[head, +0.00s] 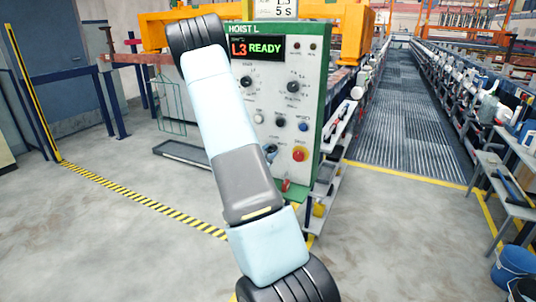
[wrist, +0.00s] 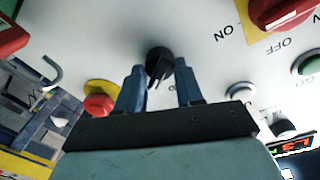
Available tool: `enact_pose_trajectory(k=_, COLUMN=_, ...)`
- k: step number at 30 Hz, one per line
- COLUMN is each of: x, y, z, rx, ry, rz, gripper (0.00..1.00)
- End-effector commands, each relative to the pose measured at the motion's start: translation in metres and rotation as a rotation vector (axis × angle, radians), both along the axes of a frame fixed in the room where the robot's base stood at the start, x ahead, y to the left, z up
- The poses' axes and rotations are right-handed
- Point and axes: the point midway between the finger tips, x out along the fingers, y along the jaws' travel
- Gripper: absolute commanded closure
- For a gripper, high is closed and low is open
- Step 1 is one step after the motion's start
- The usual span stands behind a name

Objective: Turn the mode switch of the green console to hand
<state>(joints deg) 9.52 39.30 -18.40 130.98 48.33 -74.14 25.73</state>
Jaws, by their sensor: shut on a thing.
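The green console (head: 268,88) stands ahead of me in the head view, with a pale panel in a green frame and the heading "HOIST L". Its display (head: 257,48) reads "L3 READY". In the wrist view my gripper (wrist: 160,75) has its two blue fingers on either side of a black knob (wrist: 158,56) on the panel, shut on it. I cannot read the knob's label or its setting, and the fingers cover part of it.
A red stop button (wrist: 98,104) on yellow sits left of the fingers in the wrist view. A white button (wrist: 240,92), a green button (wrist: 309,64) and a red rotary switch (wrist: 280,12) lie to the right. A shelf (head: 333,150) stands beside the console.

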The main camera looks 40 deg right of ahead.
Motion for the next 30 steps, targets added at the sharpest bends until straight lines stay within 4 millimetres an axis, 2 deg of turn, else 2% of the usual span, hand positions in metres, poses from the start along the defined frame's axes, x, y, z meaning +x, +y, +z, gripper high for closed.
enact_pose_trajectory(k=8, x=-0.0016, y=-0.0026, z=-0.0016, rx=-0.009, ry=0.034, rz=-0.002, gripper=0.95)
enact_pose_trajectory(k=14, x=-0.0014, y=-0.0033, z=-0.0016, rx=-0.047, ry=0.125, rz=-0.003, gripper=0.95)
enact_pose_trajectory(k=30, x=-0.0003, y=-0.0025, z=-0.0014, rx=-0.237, ry=0.577, rz=-0.003, gripper=0.94)
